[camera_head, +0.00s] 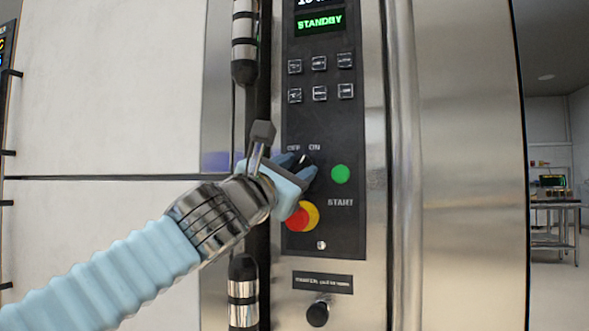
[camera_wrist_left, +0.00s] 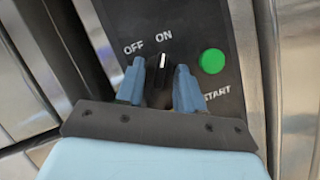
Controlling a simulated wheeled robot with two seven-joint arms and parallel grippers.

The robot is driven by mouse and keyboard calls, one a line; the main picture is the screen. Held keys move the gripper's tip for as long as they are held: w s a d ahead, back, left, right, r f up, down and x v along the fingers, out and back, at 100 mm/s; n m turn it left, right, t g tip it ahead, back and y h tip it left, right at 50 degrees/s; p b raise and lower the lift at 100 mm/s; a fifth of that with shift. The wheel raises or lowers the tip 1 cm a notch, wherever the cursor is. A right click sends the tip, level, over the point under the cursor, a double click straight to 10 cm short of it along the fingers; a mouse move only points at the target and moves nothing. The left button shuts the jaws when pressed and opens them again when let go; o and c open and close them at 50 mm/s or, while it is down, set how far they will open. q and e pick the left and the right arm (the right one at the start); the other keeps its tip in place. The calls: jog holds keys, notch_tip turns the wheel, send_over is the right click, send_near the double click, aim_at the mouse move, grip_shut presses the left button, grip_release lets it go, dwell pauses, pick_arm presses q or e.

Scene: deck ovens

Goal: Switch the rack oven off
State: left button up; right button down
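The rack oven's dark control panel (camera_head: 323,120) fills the middle of the head view, its display (camera_head: 320,22) reading STANDBY in green. A black rotary knob (camera_wrist_left: 158,88) sits below the OFF and ON labels; its white mark points up towards ON. My left gripper (camera_head: 297,168) is at the panel, its two blue fingers on either side of the knob; in the left wrist view the left gripper (camera_wrist_left: 159,88) leaves little or no gap, and I cannot tell whether it grips. My right gripper is out of view.
A green START button (camera_head: 341,174) is right of the knob, a red and yellow emergency stop (camera_head: 300,217) just below my fingers. A vertical handle bar (camera_head: 404,160) runs right of the panel. Black-and-steel door hardware (camera_head: 244,45) stands left of it.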

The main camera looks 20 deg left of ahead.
pick_arm(q)
grip_shut()
jog(key=shift+f, duration=0.1)
